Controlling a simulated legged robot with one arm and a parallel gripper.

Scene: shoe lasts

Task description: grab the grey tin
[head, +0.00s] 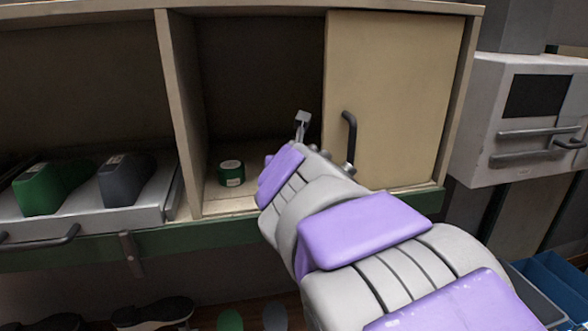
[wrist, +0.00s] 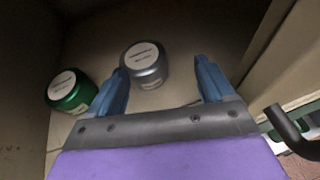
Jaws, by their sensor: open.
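The grey tin (wrist: 147,66), round with a pale label on its lid, stands on the cupboard floor in the wrist view. It lies just ahead of my gripper (wrist: 172,72), nearer the left finger than the right. My gripper is open, its two blue fingers spread, with nothing held between them. The left fingertip is close to the tin's lower left side; I cannot tell whether it touches. In the head view the grey tin is hidden behind my arm, and part of my gripper (head: 302,120) shows inside the open compartment.
A green tin (head: 231,173) stands left of the grey tin, close to my left finger in the wrist view (wrist: 70,91). A sliding door (head: 395,100) with a dark handle (head: 349,135) closes the right side. A wooden divider (head: 180,110) bounds the left.

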